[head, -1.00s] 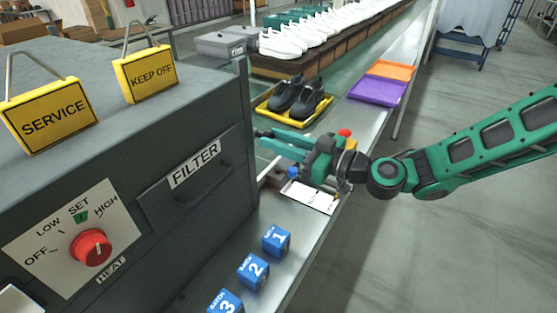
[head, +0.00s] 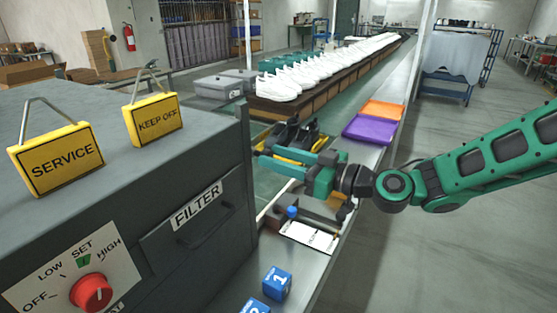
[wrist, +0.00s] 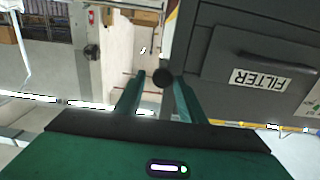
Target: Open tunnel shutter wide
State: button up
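The tunnel is the large dark grey housing (head: 190,150) at the left of the head view; it also shows in the wrist view (wrist: 205,50). Its end face is turned away from the head camera, so I cannot make out the shutter there. In the wrist view a round black knob (wrist: 163,77) shows between my fingertips, beside the housing's edge. I cannot tell whether the fingers touch it. My gripper (head: 270,157) is open and points left towards the housing's far right corner in the head view. Nothing is visibly held.
A white card (head: 310,236) and blue numbered cubes (head: 277,282) lie on the metal ledge. Purple (head: 370,128) and orange (head: 383,110) mats lie farther along. A FILTER drawer (head: 198,215) and red knob (head: 91,292) face me.

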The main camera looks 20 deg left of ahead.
jog(key=shift+o, duration=0.2)
jog(key=shift+s, duration=0.1)
jog(key=s+d, duration=0.1)
jog(key=d, duration=0.9)
jog(key=shift+s+d, duration=0.3)
jog(key=shift+d, duration=0.05)
jog(key=shift+f, duration=0.15)
